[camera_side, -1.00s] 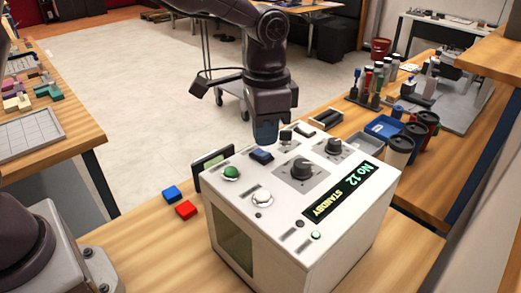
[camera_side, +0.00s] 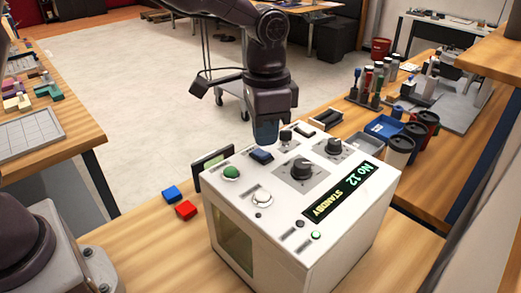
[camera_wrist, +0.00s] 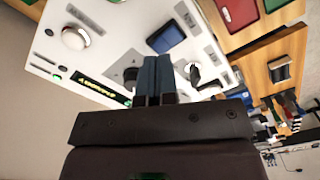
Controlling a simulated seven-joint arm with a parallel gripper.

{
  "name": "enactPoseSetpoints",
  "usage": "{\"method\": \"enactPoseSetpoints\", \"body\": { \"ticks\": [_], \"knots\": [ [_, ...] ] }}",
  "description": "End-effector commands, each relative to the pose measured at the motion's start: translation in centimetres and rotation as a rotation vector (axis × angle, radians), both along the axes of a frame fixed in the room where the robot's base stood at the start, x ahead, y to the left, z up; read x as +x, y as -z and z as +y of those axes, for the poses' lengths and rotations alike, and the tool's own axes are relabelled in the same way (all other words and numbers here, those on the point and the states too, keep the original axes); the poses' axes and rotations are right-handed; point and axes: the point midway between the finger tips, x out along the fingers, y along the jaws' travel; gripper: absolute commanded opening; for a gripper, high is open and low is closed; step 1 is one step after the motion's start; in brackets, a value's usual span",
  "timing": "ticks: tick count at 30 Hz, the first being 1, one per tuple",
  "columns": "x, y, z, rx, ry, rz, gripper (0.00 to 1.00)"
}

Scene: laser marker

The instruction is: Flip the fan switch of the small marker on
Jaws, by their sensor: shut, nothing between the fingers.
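The small marker (camera_side: 240,200) is a white box on the wooden table, with its controls on top. Its display (camera_side: 340,192) reads "No 12 STANDBY". A blue rocker switch (camera_side: 261,156) sits near the far left edge of the panel; it also shows in the wrist view (camera_wrist: 165,38). A small dark toggle (camera_side: 285,137) stands to its right. I cannot read which one is labelled fan, nor its position. My gripper (camera_side: 266,135) is shut and empty, pointing down just above the rocker and toggle area. In the wrist view its blue fingertips (camera_wrist: 157,60) are together; contact cannot be told.
Cups (camera_side: 399,152) and trays stand behind right.

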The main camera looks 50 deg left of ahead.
Motion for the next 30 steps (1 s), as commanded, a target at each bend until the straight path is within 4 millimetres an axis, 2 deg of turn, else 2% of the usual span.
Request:
{"method": "enactPoseSetpoints", "body": {
  "ticks": [30],
  "knots": [
    [0.0,1.4,0.0,0.0,0.0,0.001,0.0]
  ]
}}
